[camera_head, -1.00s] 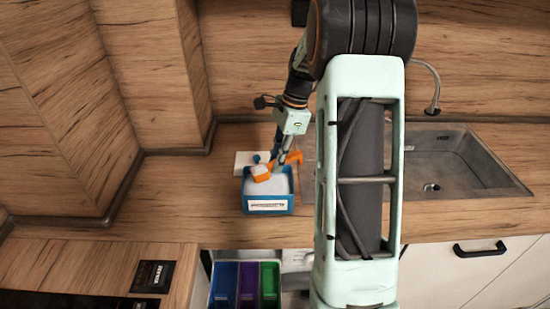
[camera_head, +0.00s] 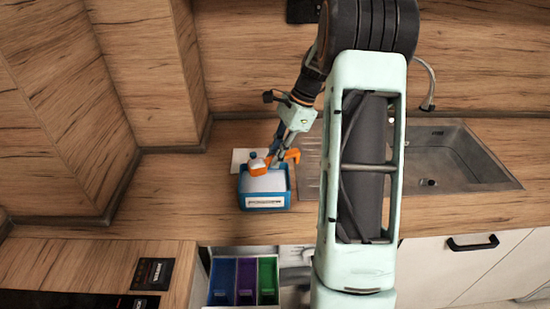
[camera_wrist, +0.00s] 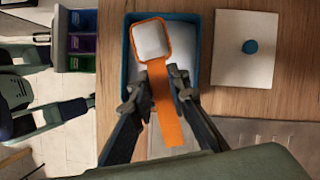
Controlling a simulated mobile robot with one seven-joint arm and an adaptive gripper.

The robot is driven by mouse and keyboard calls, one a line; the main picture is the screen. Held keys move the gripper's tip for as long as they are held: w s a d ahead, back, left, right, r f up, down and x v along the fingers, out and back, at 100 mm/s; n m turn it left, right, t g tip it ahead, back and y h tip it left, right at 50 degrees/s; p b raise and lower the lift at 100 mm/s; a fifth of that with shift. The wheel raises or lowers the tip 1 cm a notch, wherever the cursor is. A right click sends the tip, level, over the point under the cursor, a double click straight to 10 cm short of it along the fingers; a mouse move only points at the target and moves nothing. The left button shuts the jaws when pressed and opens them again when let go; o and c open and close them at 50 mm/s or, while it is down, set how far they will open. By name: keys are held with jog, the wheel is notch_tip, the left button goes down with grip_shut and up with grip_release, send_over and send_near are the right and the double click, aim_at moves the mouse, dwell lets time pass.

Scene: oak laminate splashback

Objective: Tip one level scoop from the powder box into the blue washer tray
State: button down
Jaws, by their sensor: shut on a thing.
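My gripper (camera_wrist: 158,92) is shut on the handle of the orange scoop (camera_wrist: 166,112). In the head view the scoop (camera_head: 257,169) is over the far part of the blue powder box (camera_head: 265,203). Its bowl shows white inside, apparently powder; how full it is cannot be told. White powder (camera_wrist: 183,100) lies in the box, whose blue rim shows in the wrist view (camera_wrist: 197,62). The blue washer tray (camera_head: 222,278) is the left compartment of an open drawer below the counter edge; it also shows in the wrist view (camera_wrist: 82,20).
A purple compartment (camera_head: 246,283) and a green one (camera_head: 267,281) sit right of the blue tray. A white lid (camera_wrist: 243,75) with a blue knob (camera_wrist: 250,46) lies beside the box. The sink (camera_head: 450,160) is at the right. The counter left of the box is clear.

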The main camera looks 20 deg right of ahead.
jog(key=shift+d, duration=0.15)
jog(key=shift+d+f, duration=0.3)
jog(key=shift+d, duration=0.3)
jog(key=shift+s+d+p, duration=0.1)
jog(key=shift+d+p, duration=0.3)
jog(key=shift+d, duration=0.15)
jog(key=shift+a+f, duration=0.1)
jog(key=shift+a, duration=0.7)
jog(key=shift+s, duration=0.1)
